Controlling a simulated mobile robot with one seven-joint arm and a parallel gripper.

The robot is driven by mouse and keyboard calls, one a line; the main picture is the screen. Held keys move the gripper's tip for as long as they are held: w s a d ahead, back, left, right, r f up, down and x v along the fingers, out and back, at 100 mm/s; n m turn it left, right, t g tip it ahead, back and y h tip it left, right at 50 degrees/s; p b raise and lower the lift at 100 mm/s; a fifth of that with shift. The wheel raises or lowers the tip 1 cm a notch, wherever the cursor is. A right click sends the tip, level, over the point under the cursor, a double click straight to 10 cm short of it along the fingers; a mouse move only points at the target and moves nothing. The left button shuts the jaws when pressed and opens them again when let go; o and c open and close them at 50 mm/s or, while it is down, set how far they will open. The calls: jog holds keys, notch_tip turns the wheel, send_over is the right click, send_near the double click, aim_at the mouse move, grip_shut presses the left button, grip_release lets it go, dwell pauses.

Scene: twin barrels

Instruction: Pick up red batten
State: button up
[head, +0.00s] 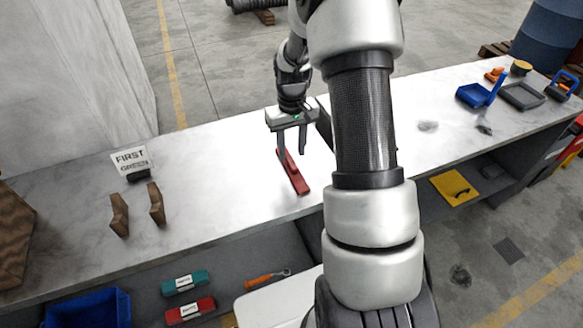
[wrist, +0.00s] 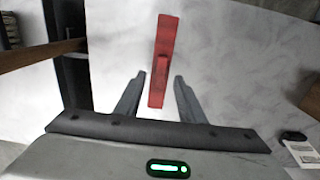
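The red batten (head: 294,174) lies on the white marbled worktop, a long narrow bar with a raised grip along its middle. In the wrist view the red batten (wrist: 164,50) runs away from me, with its near end between the fingers. My gripper (head: 292,154) is open above the batten's far end in the head view. In the wrist view my gripper (wrist: 158,80) has one finger on each side of the batten, with clear gaps. I cannot tell the exact height of the fingertips above the worktop.
A sign reading FIRST (head: 130,160) and two brown wooden blocks (head: 119,214) (head: 156,203) stand on the worktop at left. A blue dustpan-like item (head: 474,94) and a grey tray (head: 521,96) lie at far right. The worktop (head: 225,170) around the batten is clear.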

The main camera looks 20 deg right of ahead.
aim_at(291, 162)
jog(key=shift+f, duration=2)
grip_shut()
